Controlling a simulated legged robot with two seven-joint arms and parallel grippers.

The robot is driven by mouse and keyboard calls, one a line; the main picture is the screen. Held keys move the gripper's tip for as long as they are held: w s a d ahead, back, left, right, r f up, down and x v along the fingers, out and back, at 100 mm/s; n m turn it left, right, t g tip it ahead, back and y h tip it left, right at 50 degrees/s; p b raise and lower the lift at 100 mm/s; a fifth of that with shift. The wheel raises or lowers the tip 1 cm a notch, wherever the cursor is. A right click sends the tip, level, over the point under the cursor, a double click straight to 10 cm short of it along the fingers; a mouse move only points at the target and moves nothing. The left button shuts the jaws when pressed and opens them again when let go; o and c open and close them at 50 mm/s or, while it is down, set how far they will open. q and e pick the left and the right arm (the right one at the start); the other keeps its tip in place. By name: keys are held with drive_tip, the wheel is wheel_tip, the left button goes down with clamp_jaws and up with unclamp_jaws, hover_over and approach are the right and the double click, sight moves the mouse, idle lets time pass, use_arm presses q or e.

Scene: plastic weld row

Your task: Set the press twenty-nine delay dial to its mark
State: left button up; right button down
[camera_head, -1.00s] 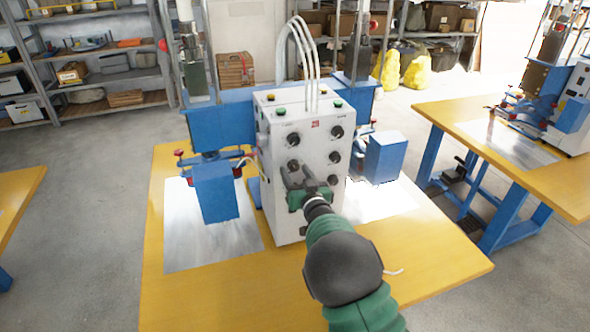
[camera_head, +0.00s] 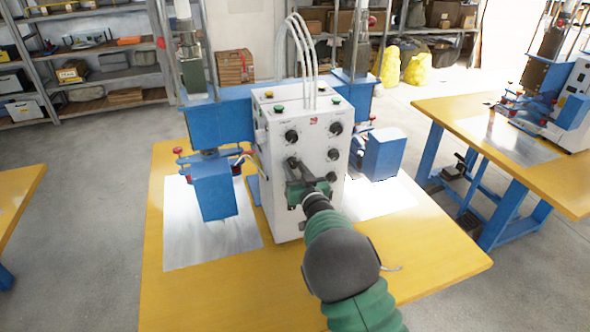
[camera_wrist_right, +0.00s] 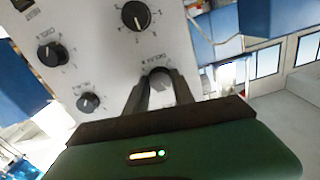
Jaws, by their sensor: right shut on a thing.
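A white control box (camera_head: 312,150) with several black dials stands at the press on the yellow table. My right gripper (camera_head: 306,178) is at the box's front face. My left gripper is not in view.
Blue press heads stand on both sides of the box, one at left (camera_head: 215,187) and one at right (camera_head: 384,153). Two more black dials, one large (camera_wrist_right: 50,54) and one small (camera_wrist_right: 88,102), sit left of my fingers. The table front (camera_head: 230,295) is clear.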

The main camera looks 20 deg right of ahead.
drive_tip(key=n+b, duration=0.4)
drive_tip(key=shift+f, duration=0.25)
drive_tip(key=n+b, duration=0.5)
drive_tip(key=n, duration=0.1)
drive_tip(key=n+b, duration=0.6)
drive_tip(key=shift+f+n, duration=0.1)
drive_tip(key=shift+n, duration=0.3)
drive_tip(key=shift+n+b, duration=2)
drive_tip(key=shift+n, duration=0.4)
drive_tip(key=c, duration=1.2)
unclamp_jaws()
drive_tip(key=shift+c, duration=0.2)
drive_tip(key=shift+o, duration=0.8)
drive_tip(key=shift+w+r, duration=0.1)
drive_tip(key=shift+r, duration=0.1)
